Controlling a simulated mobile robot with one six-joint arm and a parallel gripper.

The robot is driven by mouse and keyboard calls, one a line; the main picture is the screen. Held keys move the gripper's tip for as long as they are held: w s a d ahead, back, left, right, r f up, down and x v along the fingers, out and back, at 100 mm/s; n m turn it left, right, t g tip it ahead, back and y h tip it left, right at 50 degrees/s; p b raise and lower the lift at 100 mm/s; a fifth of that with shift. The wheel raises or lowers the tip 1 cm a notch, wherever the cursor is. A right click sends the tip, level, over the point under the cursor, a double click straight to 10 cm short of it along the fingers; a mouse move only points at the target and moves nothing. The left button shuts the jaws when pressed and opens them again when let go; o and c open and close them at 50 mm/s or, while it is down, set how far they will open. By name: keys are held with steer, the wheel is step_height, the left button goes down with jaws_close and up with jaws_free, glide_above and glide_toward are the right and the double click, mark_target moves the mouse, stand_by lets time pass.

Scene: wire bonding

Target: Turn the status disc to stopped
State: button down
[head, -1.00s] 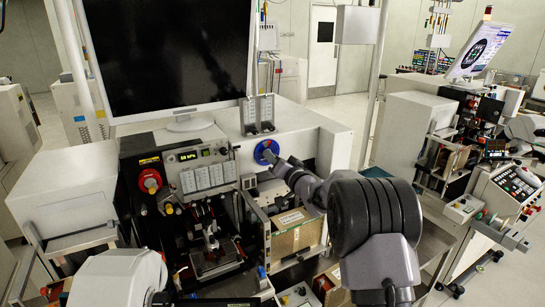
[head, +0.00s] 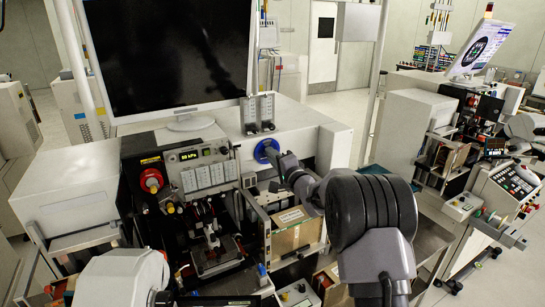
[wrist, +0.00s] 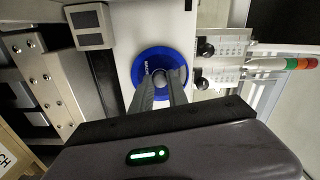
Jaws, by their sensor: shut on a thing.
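The status disc is a round blue disc (head: 261,149) on the white front of the machine, right of the monitor's foot. In the wrist view the blue disc (wrist: 145,58) faces me, with small white lettering at its left side that I cannot read. A grey knob (wrist: 160,74) stands at its centre. My gripper (wrist: 161,82) has its two fingers on either side of this knob and is shut on it. In the head view my gripper (head: 271,156) reaches the disc from the lower right and hides part of it.
The black monitor (head: 170,55) stands behind, to the left. A small grey panel with dials (head: 258,112) sits just above the disc; it also shows in the wrist view (wrist: 220,62). A red knob (head: 151,180) is at left. A cardboard box (head: 296,236) lies below my arm.

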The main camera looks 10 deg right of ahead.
steer(key=shift+m, duration=0.3)
steer(key=c, duration=1.3)
jaws_free()
steer(key=shift+s, duration=0.1)
steer(key=v, duration=1.7)
steer(key=shift+s, duration=0.15)
steer(key=shift+d+r, duration=0.15)
